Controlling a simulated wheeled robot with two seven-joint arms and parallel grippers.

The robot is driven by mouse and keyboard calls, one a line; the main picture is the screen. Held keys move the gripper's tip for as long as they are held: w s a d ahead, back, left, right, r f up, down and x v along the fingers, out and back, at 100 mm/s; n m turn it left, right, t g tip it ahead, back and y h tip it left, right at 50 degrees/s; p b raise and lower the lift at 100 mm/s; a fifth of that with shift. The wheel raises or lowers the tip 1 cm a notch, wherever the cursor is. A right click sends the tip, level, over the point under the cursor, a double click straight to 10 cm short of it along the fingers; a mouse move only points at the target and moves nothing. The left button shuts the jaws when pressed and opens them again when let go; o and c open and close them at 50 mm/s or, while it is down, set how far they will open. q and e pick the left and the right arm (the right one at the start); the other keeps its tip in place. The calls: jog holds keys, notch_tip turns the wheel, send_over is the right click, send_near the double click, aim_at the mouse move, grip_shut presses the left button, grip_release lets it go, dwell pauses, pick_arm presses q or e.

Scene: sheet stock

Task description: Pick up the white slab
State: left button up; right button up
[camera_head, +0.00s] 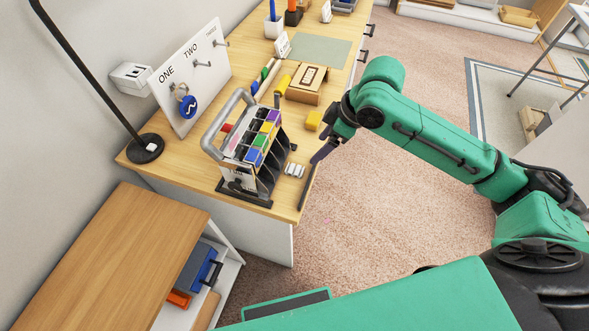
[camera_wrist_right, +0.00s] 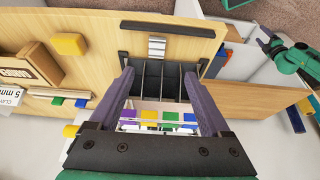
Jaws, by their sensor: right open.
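A rack (camera_head: 240,185) with a grey tube handle stands on the desk, holding pieces with purple, yellow, green and blue ends. In the right wrist view its dark dividers (camera_wrist_right: 165,80) lie between my fingers. A small pale ridged piece (camera_head: 294,170) lies on the desk beside the rack; it also shows in the right wrist view (camera_wrist_right: 156,47). I cannot tell whether it is the white slab, and no other slab is clear. My right gripper (camera_head: 320,152) is open and empty at the desk's front edge. My left gripper (camera_wrist_right: 264,38) shows small in the right wrist view; its jaws are unclear.
A yellow block (camera_head: 313,121) and a cardboard box (camera_head: 306,84) lie behind the rack on the desk (camera_head: 215,92). A black lamp (camera_head: 146,148) and a hook board (camera_head: 190,75) stand left. A low cabinet (camera_head: 120,250) is nearer.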

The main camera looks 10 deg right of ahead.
aim_at(297, 170)
jog(key=p+x, duration=0.1)
jog(key=x, duration=1.2)
jog(key=shift+w+f+p, duration=0.25)
jog(key=shift+p, duration=0.15)
jog(key=shift+w+a+f, duration=0.1)
jog(key=shift+w+f, duration=0.05)
jog(key=shift+f, duration=0.2)
grip_shut()
